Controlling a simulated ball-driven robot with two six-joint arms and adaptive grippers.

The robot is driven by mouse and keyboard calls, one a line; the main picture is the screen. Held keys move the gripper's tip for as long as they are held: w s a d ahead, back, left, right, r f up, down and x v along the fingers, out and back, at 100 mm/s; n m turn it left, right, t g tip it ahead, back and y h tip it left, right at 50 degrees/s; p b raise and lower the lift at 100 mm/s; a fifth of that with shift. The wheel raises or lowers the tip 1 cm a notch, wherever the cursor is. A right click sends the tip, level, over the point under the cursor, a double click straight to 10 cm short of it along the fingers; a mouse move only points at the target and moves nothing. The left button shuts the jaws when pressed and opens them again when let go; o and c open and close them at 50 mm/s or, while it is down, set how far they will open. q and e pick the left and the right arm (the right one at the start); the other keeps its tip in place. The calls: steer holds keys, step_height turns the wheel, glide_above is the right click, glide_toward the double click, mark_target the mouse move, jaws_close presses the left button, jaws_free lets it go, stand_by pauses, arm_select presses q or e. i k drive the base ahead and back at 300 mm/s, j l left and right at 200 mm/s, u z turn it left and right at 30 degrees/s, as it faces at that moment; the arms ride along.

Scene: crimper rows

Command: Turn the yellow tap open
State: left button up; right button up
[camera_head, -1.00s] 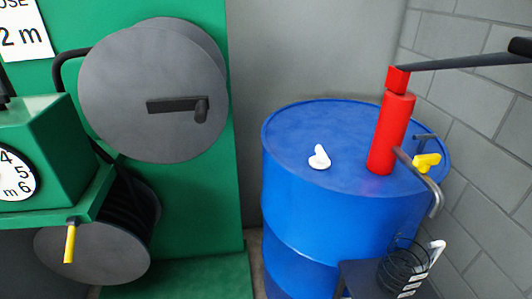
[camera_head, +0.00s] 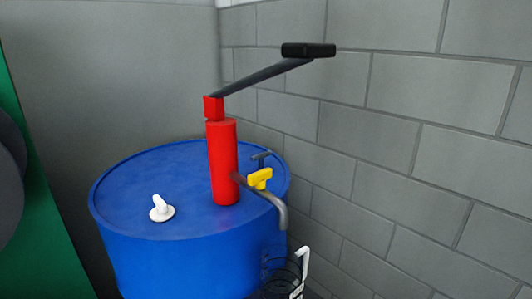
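The yellow tap (camera_head: 260,179) is a small handle on a thin grey pipe, on the right side of the red pump (camera_head: 223,165). The pump stands upright on top of the blue drum (camera_head: 170,255). The grey spout (camera_head: 275,205) curves downward past the drum's right rim, below the tap. Whether the tap is open or closed I cannot tell. Neither of my grippers is in view.
A long dark pump lever (camera_head: 265,74) reaches up and right from the pump. A white cap (camera_head: 161,209) sits on the drum top. A dark wire coil with a white piece (camera_head: 301,270) hangs low by the drum. A grey block wall (camera_head: 400,150) stands close on the right.

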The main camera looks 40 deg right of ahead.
mark_target(258, 178)
steer(key=i+l+z, duration=0.15)
steer(key=z, duration=0.85)
